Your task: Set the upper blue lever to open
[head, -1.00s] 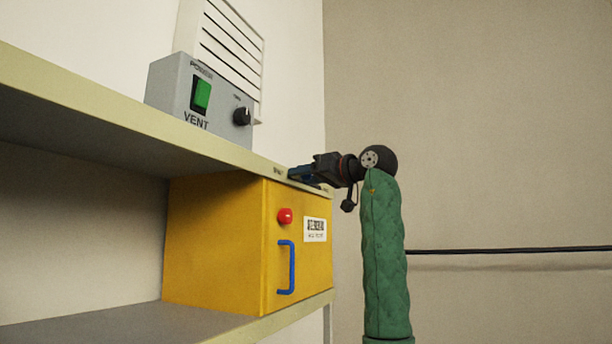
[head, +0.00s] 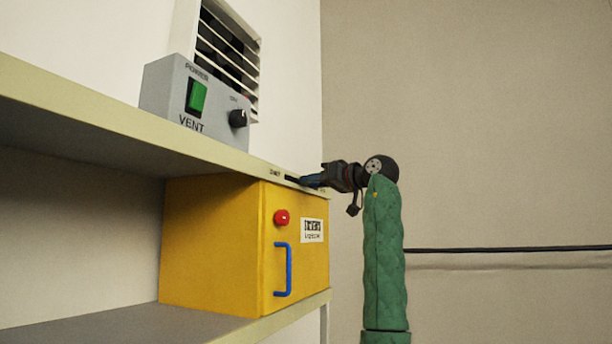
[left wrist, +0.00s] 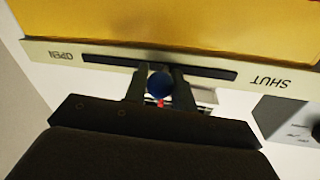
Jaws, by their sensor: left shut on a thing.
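The upper blue lever (head: 311,181) sits in a dark slot (head: 290,178) in the front edge of the upper shelf. In the left wrist view the lever's round blue end (left wrist: 160,85) shows between the fingers of my left gripper (left wrist: 159,92), which is shut on it. The lever is near the middle of the slot, between the OPEN label (left wrist: 69,55) and the SHUT label (left wrist: 270,81). In the head view my left gripper (head: 318,180) reaches the slot from the right. My right gripper is out of view.
A grey VENT box (head: 215,108) with a green switch and black knob stands on the shelf. Behind it is a louvred vent (head: 235,60) with gaps between its slats. Below is a yellow box (head: 215,240) with a red button and blue handle (head: 288,270).

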